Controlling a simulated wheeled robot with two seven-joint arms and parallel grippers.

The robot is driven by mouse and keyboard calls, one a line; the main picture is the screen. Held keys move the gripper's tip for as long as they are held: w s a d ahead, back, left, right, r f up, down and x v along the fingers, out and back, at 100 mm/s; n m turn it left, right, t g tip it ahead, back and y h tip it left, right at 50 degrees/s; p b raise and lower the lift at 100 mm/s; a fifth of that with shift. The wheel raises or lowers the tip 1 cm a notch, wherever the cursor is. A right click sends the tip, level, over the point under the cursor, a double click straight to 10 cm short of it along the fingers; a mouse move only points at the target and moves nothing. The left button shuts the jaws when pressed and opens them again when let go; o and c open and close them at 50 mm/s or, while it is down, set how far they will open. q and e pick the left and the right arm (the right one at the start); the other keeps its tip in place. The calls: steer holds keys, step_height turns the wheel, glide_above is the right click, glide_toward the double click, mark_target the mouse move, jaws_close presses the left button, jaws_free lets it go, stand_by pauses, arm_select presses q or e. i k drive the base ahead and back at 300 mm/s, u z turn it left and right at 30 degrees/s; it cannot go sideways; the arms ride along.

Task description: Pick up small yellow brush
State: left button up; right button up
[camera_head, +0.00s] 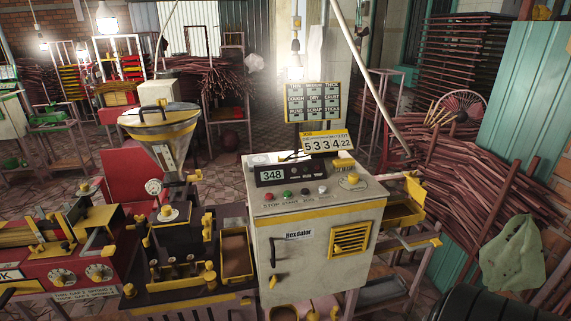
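I cannot make out a small yellow brush for certain. Several small yellow upright pieces (178,268) stand on the dark bench (165,303) left of the control cabinet, too small to tell apart. A yellow-rimmed tray (236,279) lies beside them with a brown inside. Another yellow tray (405,219) sticks out at the cabinet's right side, and its contents are unclear. Neither of my grippers is in view.
A pale control cabinet (318,260) with buttons and a 348 display stands in the middle. A metal hopper (160,130) rises behind the bench. A red machine (65,262) is at left. Stick bundles (470,185) and a green cloth (512,258) are at right.

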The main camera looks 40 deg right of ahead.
mark_target(344, 164)
steer(key=u, duration=1.35)
steer(key=i, duration=1.15)
steer(key=z, duration=2.85)
